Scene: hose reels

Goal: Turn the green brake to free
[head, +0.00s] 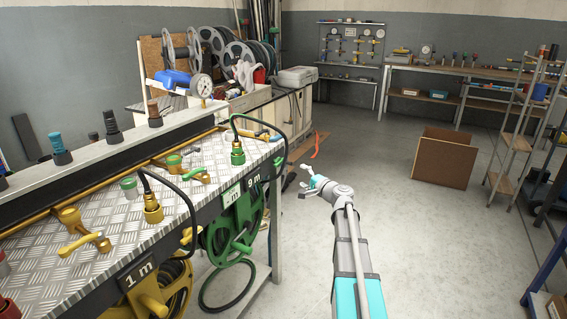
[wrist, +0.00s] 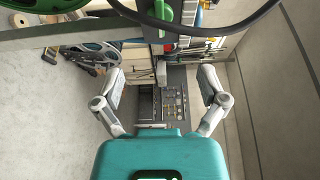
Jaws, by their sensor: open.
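The green hose reel (head: 238,215) hangs under the bench top at the middle of the head view, below a plate marked 9 m. A green handle-like part (head: 242,247) sticks out from its front; I cannot tell for sure whether this is the brake or the crank, nor its setting. My gripper (head: 304,180) is open and empty, in the air to the right of the reel and apart from it. In the wrist view my gripper (wrist: 162,78) has its two fingers spread wide with nothing between them. Green parts (wrist: 162,12) show at that view's top edge, partly cut off.
The bench top (head: 95,215) carries valves and hose fittings. A yellow reel (head: 165,290) hangs left of the green one. A brown box (head: 445,157) stands on the floor; the floor right of my arm is mostly clear.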

